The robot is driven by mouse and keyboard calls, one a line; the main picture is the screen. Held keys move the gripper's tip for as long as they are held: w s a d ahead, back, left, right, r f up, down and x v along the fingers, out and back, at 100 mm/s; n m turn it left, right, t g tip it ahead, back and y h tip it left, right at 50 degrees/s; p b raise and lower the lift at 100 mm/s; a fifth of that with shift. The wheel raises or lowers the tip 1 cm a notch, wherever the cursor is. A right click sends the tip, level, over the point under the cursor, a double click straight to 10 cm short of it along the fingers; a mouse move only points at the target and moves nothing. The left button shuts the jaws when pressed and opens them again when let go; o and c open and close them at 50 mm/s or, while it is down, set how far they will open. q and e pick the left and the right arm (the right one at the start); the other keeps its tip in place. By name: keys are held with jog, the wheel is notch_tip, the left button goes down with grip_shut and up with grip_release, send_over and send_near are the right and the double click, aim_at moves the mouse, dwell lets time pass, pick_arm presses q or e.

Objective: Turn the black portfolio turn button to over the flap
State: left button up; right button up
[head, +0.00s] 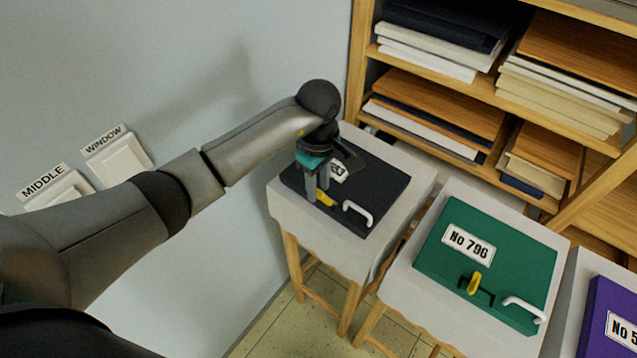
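The black portfolio (372,204) lies on a pale-topped stool at the picture's centre, with a white handle (357,213) at its front edge. Its number label is partly hidden by my wrist. Its yellow turn button (325,198) shows at the fingertips of my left gripper (319,198). The gripper points down over the portfolio's left front part, its fingers visibly apart with the button low between them. I cannot tell whether a finger touches it. The button's base and the flap edge are mostly hidden. My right gripper is not in view.
A green portfolio (500,262) marked No 796, with its own yellow turn button (474,283), lies on the stool to the right. A purple portfolio (602,318) is at the right edge. Loaded wooden shelves (361,55) stand behind. Wall switches (118,158) are at left.

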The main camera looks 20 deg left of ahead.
pick_arm(q)
grip_shut()
dwell(0.6)
